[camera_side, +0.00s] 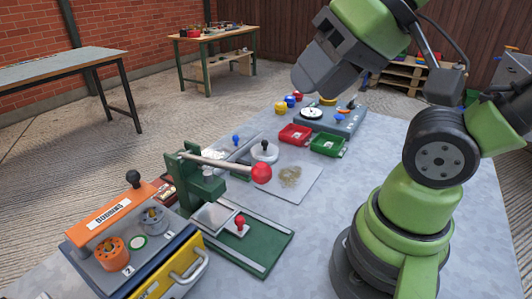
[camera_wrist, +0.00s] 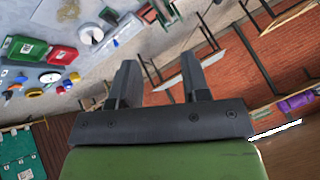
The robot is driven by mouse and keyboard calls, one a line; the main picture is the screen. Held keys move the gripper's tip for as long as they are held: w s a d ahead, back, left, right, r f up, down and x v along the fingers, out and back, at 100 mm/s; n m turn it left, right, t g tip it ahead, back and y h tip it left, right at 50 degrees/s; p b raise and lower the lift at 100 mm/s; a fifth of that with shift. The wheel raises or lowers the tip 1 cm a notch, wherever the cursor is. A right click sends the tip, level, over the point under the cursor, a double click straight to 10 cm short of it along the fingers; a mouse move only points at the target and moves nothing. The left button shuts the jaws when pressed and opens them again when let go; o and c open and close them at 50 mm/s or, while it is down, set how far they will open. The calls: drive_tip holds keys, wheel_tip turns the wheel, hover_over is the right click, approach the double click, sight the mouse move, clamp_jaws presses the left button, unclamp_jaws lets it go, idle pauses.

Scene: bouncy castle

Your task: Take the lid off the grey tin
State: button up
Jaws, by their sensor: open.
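The grey tin (camera_side: 264,156) stands on the mat near the middle of the side view. A round grey lid with a black knob (camera_side: 264,145) sits on top of it. In the wrist view a pale round shape beside the red tray may be the tin, but I cannot be sure. My gripper (camera_side: 303,86) is high above the mat, up and to the right of the tin in the side view, and well apart from it. In the wrist view its two fingers (camera_wrist: 160,78) are spread with nothing between them.
A green press (camera_side: 200,183) with a red-balled lever (camera_side: 261,173) stands in front of the tin. Red (camera_side: 295,134) and green (camera_side: 328,145) trays and a dial box (camera_side: 340,118) lie behind it. An orange-topped box (camera_side: 125,235) is front left. The mat's right side is clear.

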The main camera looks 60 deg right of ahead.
idle(0.4)
drive_tip(key=shift+o, duration=0.9)
